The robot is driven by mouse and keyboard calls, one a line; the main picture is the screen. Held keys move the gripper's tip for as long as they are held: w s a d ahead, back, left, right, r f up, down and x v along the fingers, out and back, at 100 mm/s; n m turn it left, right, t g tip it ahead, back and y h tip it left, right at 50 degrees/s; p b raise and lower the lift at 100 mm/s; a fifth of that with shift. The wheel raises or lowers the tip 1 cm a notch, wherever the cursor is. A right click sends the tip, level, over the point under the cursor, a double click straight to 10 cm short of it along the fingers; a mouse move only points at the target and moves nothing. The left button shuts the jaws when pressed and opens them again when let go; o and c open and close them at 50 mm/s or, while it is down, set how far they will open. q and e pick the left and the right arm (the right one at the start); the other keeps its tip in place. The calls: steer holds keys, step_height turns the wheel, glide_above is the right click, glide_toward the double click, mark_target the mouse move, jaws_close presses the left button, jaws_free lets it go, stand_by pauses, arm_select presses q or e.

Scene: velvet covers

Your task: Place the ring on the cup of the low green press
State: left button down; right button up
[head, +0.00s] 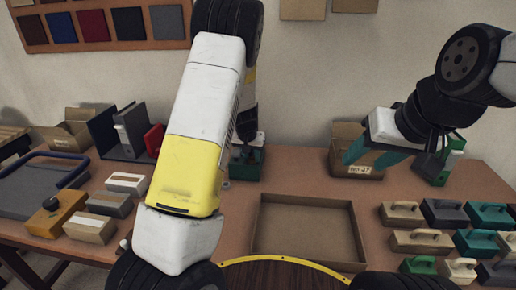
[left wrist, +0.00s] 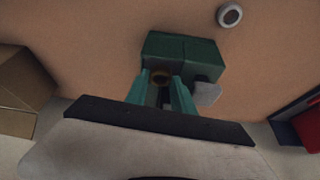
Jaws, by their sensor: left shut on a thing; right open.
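The low green press (head: 250,168) stands toward the back of the table, partly hidden behind my left arm in the head view. In the left wrist view its green body (left wrist: 190,50) lies just beyond the fingertips, with a grey plate or lever beside it. My left gripper (left wrist: 160,80) is shut on a small brass-coloured ring (left wrist: 161,75), close to the press. The cup cannot be made out, nor whether the ring touches the press. My right gripper (head: 370,157) is open and empty, in front of a cardboard box (head: 345,136).
A shallow tray (head: 306,199) lies at the middle front. Several handled blocks (head: 445,213) fill the right side. Small boxes (head: 90,228), a blue-handled grey tray (head: 35,190) and binders (head: 137,127) stand left.

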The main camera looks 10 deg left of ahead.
arm_select(q)
steer(key=c, duration=1.3)
jaws_free()
steer(key=shift+f, duration=0.1)
steer(key=shift+c, duration=0.2)
steer(key=shift+r, duration=0.45)
steer(key=v, duration=1.1)
steer(key=s+r+h, duration=0.3)
steer(key=s+r, duration=1)
steer(key=s, duration=0.5)
steer(key=s+r+t+y, duration=0.1)
steer(key=s+r, duration=0.1)
steer(key=s, duration=1.1)
steer(key=shift+d+n+t, duration=0.25)
steer(key=shift+n+t, duration=0.05)
steer(key=shift+s+r, duration=0.1)
steer(key=shift+r, duration=0.1)
